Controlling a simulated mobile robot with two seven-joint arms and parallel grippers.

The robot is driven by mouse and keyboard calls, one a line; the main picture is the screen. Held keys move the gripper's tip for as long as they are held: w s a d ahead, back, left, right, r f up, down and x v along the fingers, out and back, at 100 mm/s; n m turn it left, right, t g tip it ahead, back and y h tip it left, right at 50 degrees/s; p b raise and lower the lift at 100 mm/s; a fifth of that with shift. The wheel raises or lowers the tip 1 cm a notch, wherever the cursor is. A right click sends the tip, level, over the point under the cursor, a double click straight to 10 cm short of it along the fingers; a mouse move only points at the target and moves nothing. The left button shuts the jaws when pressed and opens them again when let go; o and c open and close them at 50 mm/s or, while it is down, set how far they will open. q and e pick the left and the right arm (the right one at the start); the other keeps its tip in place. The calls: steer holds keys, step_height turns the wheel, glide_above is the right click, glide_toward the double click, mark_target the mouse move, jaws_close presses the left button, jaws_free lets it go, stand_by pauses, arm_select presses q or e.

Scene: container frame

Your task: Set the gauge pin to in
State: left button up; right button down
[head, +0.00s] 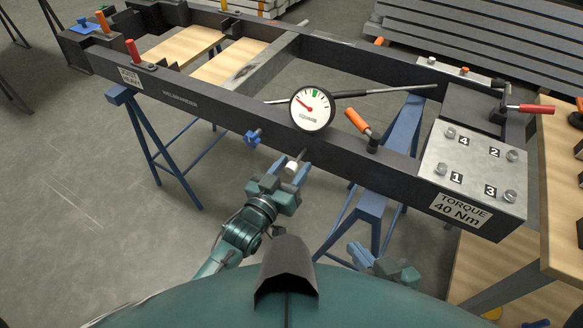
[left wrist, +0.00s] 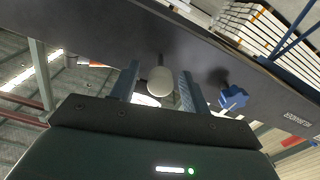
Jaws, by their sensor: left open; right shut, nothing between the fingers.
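A pale round knob (head: 291,167), which looks like the gauge pin, is at the outer face of the dark frame rail, below the dial gauge. My left gripper (head: 290,172) is open at this knob. In the left wrist view the knob (left wrist: 160,80) shows between the two spread fingers (left wrist: 156,84), with a visible gap on each side. How far the pin is pushed in I cannot tell. The round white dial gauge (head: 312,108) has a red needle and a green patch. My right gripper (head: 382,263) is low in front of the frame, shut and empty.
A blue star knob (head: 253,137) sits on the rail left of my left gripper; it also shows in the left wrist view (left wrist: 233,97). An orange handle (head: 357,121) stands right of the gauge. A torque plate (head: 470,170) with several bolts is at right. Blue trestles (head: 375,200) support the frame.

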arm_select(q)
steer(key=shift+w, duration=0.1)
steer(key=shift+c, duration=0.4)
jaws_close()
